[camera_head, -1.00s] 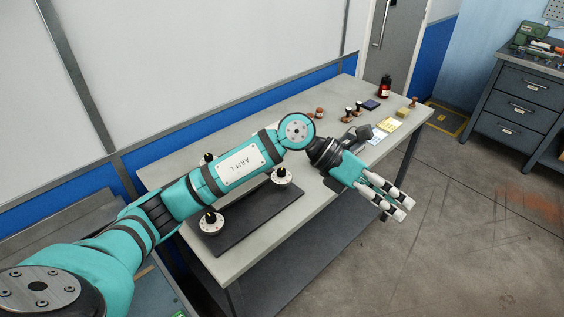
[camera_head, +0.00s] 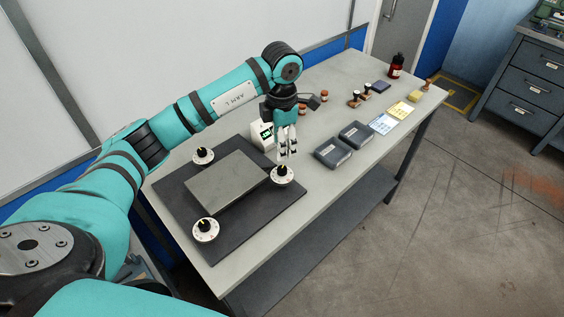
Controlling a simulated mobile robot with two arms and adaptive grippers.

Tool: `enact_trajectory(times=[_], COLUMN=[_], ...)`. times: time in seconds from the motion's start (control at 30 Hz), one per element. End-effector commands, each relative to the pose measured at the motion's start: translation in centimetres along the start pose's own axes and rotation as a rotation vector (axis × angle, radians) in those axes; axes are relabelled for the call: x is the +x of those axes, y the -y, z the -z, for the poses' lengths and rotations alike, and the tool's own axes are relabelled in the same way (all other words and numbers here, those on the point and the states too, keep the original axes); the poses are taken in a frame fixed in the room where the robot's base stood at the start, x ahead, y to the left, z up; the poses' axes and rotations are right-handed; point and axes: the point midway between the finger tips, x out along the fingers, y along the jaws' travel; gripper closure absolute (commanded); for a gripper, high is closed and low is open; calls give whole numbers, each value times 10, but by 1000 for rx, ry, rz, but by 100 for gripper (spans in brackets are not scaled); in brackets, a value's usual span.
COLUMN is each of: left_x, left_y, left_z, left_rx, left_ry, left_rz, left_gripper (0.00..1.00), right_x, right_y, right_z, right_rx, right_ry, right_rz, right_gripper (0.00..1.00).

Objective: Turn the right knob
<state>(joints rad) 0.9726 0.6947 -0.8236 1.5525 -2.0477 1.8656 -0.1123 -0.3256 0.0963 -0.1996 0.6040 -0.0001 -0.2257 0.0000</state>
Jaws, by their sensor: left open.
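The right knob (camera_head: 281,175) is a black knob on a white round dial, at the right corner of a dark base board (camera_head: 240,249). My left gripper (camera_head: 288,157) points down just above and slightly behind it, with its pale fingers apart and nothing between them. I cannot tell whether the fingertips touch the knob. Two similar knobs sit on the board, one at the back left (camera_head: 203,155) and one at the front (camera_head: 205,229). My right gripper is not in view.
A grey plate (camera_head: 228,182) lies between the knobs. A small white box with a green display (camera_head: 262,136) stands behind the gripper. Two dark cases (camera_head: 333,152) lie to the right. Stamps, cards and a red bottle (camera_head: 396,66) are farther along the bench (camera_head: 335,185).

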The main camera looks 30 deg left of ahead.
Motion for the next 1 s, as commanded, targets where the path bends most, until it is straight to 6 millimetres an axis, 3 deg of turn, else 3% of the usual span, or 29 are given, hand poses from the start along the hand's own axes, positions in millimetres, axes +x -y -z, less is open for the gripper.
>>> enact_trajectory(times=[0.2, 0.3, 0.53, 0.7, 0.87, 1.0], left_x=[46, 64, 87, 91, 91, 91], left_y=[2, 2, 1, 1, 1, 1], left_z=[0, 0, -1, 0, -1, -1], left_rx=[1, 2, 2, 2, 2, 2], left_ry=[-3, -2, 2, 1, 2, 2], left_rz=[6, 4, 1, 1, 1, 1], left_gripper=[50, 50, 50, 50, 50, 69], right_x=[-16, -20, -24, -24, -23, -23], right_y=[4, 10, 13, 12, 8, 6], right_z=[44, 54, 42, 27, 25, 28], right_rx=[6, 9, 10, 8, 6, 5], right_ry=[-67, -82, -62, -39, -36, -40], right_rz=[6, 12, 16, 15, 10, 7], right_gripper=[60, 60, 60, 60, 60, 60])
